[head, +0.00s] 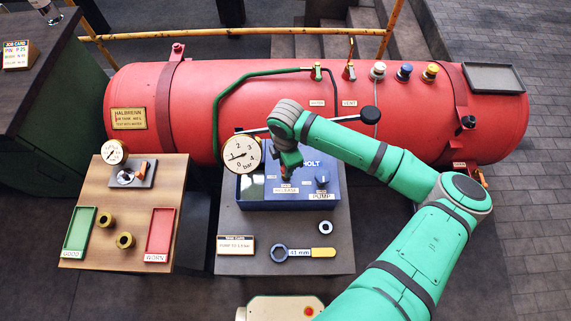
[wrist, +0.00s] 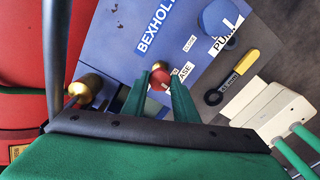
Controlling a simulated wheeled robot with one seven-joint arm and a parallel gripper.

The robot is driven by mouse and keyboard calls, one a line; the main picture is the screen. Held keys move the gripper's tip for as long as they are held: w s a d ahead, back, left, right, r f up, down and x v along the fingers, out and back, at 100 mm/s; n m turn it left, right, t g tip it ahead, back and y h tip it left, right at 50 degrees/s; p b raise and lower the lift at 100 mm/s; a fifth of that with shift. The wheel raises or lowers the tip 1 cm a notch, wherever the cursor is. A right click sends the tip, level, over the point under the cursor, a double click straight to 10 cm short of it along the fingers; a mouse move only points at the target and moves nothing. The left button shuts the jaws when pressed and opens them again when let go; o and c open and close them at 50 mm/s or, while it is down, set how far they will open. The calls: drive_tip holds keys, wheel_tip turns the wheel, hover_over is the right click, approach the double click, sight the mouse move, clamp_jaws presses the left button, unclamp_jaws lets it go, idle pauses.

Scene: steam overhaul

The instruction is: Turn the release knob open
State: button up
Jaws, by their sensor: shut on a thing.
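The release knob (wrist: 159,78) is small and red with a brass-coloured part. It sits on the blue BEXHOLT pump box (head: 255,203), beside a label partly covered in the wrist view. My gripper (wrist: 157,86) has its two green fingers on either side of the knob and is shut on it. In the head view my gripper (head: 290,172) reaches down onto the box just above the RELEASE label (head: 286,190), and it hides the knob there. How far the knob is turned cannot be told.
A round gauge (head: 242,155) stands close left of my gripper, and a black-balled lever (head: 370,114) lies behind. A spanner (head: 305,253) lies in front. The red boiler (head: 200,90) fills the back.

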drive_tip(key=shift+n, duration=0.4)
drive_tip(key=o, duration=1.1)
drive_tip(key=shift+c, duration=0.2)
wheel_tip(320, 180, up, 11)
drive_tip(key=shift+f, duration=0.1)
